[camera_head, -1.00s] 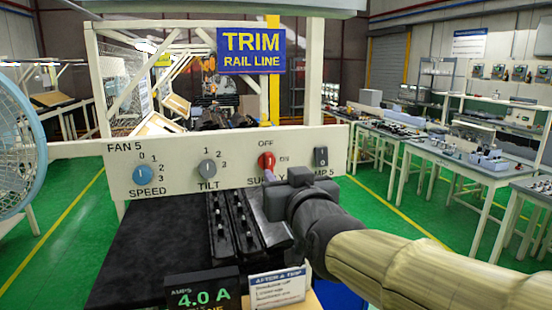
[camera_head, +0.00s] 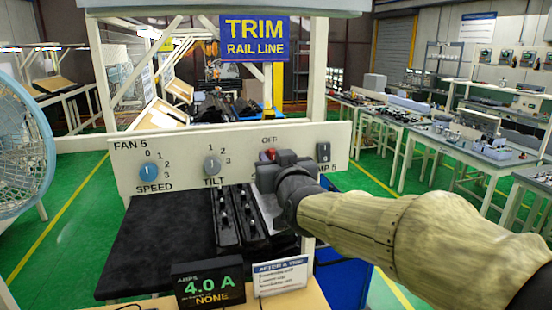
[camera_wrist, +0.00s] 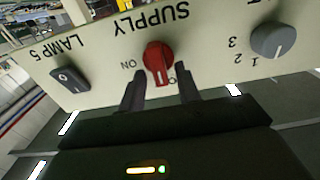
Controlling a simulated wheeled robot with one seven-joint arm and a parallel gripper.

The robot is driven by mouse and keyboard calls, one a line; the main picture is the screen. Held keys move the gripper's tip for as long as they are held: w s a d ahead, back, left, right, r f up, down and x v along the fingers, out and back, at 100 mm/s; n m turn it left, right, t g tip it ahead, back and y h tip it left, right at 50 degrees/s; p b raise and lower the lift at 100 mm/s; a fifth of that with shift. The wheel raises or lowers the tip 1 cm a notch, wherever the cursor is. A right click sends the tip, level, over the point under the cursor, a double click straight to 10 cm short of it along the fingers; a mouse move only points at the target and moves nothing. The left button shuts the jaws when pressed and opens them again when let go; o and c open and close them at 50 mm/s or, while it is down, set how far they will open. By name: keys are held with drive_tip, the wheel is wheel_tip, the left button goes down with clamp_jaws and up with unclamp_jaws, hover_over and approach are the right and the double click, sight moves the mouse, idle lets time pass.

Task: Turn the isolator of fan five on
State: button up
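The fan 5 panel (camera_head: 130,185) carries a red rotary SUPPLY knob (camera_head: 270,153), with OFF above it and ON at its right in the earlier head view. My gripper (camera_head: 268,172) is in front of the panel and hides the knob's lower part. In the wrist view, which is upside down, the red knob (camera_wrist: 159,58) has its white mark pointing at the partly hidden OFF label. My gripper (camera_wrist: 161,84) is open there, one finger on each side of the knob's lower end. Contact with the knob cannot be told.
The grey TILT knob (camera_head: 211,165) and blue SPEED knob (camera_head: 148,172) are to the left. The dark LAMP 5 switch (camera_head: 323,152) is close on the right. An amps display (camera_head: 208,285) reads 4.0 A, NONE, beside a card (camera_head: 282,277). A fan (camera_head: 20,150) stands at left.

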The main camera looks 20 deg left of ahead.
drive_tip(key=shift+s, duration=0.15)
clamp_jaws()
drive_tip(key=shift+f+m+b, duration=0.15)
drive_tip(key=shift+m+b, duration=0.15)
drive_tip(key=shift+b, duration=0.35)
drive_tip(key=m+b, duration=0.4)
drive_tip(key=m, duration=0.1)
drive_tip(key=m+b, duration=0.3)
drive_tip(key=m, duration=0.3)
drive_tip(key=d+f+m+b, duration=0.1)
drive_tip(key=m+b, duration=0.3)
drive_tip(key=m, duration=0.2)
drive_tip(key=shift+w+b, duration=0.3)
drive_tip(key=shift+w, duration=0.1)
drive_tip(key=shift+f, duration=0.1)
drive_tip(key=shift+o, duration=0.8)
unclamp_jaws()
drive_tip(key=shift+d, duration=0.1)
